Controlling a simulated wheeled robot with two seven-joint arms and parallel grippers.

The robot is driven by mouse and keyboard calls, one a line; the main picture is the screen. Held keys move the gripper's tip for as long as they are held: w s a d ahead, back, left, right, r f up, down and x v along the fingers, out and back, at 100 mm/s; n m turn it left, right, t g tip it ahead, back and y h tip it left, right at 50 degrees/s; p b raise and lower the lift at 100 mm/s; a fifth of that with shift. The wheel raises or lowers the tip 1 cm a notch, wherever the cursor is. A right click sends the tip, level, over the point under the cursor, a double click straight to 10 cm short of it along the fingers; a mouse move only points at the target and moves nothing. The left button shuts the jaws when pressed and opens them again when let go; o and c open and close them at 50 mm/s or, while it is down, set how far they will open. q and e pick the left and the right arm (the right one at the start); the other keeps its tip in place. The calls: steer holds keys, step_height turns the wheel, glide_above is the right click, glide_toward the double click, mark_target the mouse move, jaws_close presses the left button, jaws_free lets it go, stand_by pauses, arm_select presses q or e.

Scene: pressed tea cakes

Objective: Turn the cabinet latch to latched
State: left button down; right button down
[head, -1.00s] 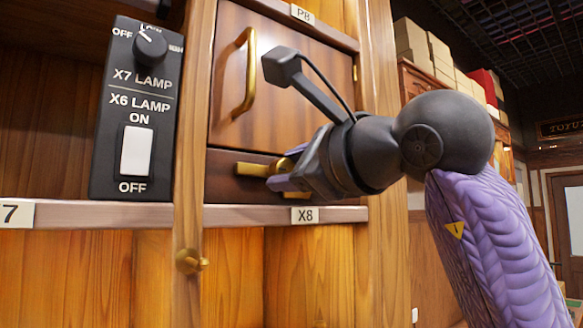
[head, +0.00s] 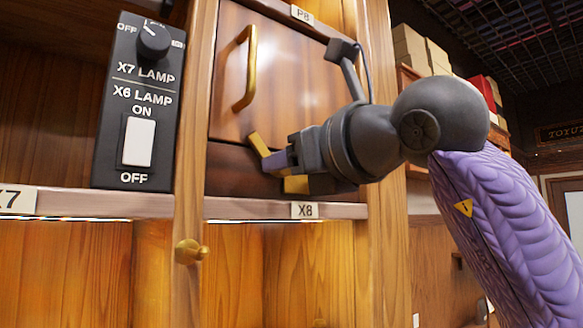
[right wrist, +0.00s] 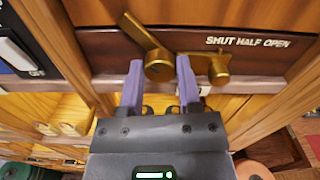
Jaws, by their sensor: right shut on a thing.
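The brass cabinet latch (head: 258,145) is on the dark strip below a wooden door with a brass handle (head: 244,68). Its lever slants up and to the left from a round hub (right wrist: 158,67) in the right wrist view. A second brass piece (right wrist: 218,69) is to the right of the hub, under the lettering "SHUT HALF OPEN" (right wrist: 248,42). My right gripper (head: 276,163) is shut on the latch, its purple fingers (right wrist: 160,70) on either side of the hub. The fingers hide part of the latch in the head view. My left gripper is out of view.
A black lamp switch panel (head: 108,128) is on the left, beyond a wooden post (head: 190,140). A shelf edge with an X8 label (head: 305,210) runs just below the gripper. A round knob (head: 190,252) sticks out from the post lower down.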

steer(key=shift+m+b, duration=1.1)
steer(key=shift+m, duration=3)
steer(key=shift+c, duration=1.4)
jaws_free()
